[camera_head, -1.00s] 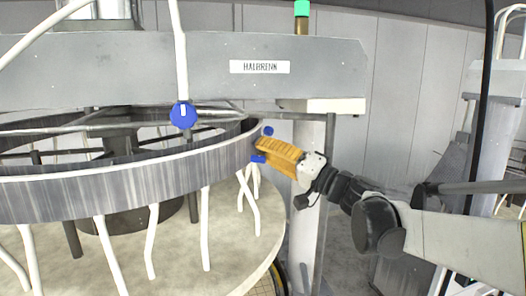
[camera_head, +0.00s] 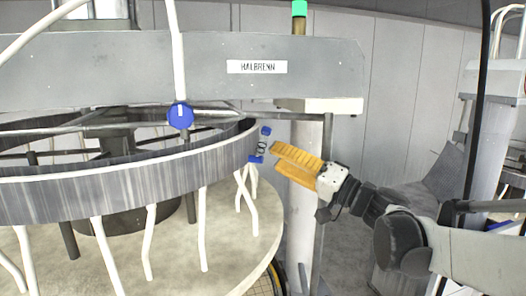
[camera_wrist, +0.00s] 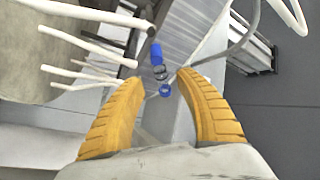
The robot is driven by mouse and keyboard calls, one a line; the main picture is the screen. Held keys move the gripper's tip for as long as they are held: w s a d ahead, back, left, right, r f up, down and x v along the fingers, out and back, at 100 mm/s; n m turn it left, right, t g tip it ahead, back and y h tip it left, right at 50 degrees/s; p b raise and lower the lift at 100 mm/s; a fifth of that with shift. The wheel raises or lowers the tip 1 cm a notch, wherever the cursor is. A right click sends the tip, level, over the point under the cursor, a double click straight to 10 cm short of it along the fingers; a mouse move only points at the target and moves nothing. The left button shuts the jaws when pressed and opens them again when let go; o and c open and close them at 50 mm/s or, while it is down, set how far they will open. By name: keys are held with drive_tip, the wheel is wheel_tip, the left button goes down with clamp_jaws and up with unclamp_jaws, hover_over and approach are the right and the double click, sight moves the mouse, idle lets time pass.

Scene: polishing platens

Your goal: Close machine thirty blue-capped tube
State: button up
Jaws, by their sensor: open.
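A small fitting with a blue upper piece (camera_head: 266,131), dark rings (camera_head: 261,147) and a blue lower piece (camera_head: 256,159) is at the right edge of the round grey rim. In the wrist view its blue cylinder (camera_wrist: 156,54), rings (camera_wrist: 160,73) and blue ring-shaped end (camera_wrist: 165,90) lie between the fingers in the picture. My gripper (camera_head: 275,158) has orange ribbed fingers, open and empty, just right of the fitting with a gap. A larger round blue cap (camera_head: 181,116) with a white mark sits on a white tube left of it. No number thirty is readable.
The grey rim (camera_head: 150,187) stands above a pale round table (camera_head: 175,250), with several white tubes hanging between. A grey beam (camera_head: 120,70) with a sign (camera_head: 257,67) reading HALBRENN crosses above. A pale post (camera_head: 300,200) stands behind my gripper.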

sight(264, 148)
drive_tip(key=v, duration=0.6)
drive_tip(key=shift+s+d, duration=0.2)
drive_tip(key=a+r+m+t+h+p, duration=0.1)
drive_tip(key=a+r+h+p, duration=0.3)
drive_tip(key=p, duration=0.4)
drive_tip(key=shift+h, duration=0.8)
drive_tip(key=x, duration=0.3)
drive_tip(key=p+x, duration=0.1)
drive_tip(key=x, duration=0.2)
drive_tip(key=p+x, duration=0.1)
drive_tip(key=x, duration=0.2)
drive_tip(key=shift+w+f, duration=0.4)
drive_tip(key=shift+d, duration=0.1)
clamp_jaws()
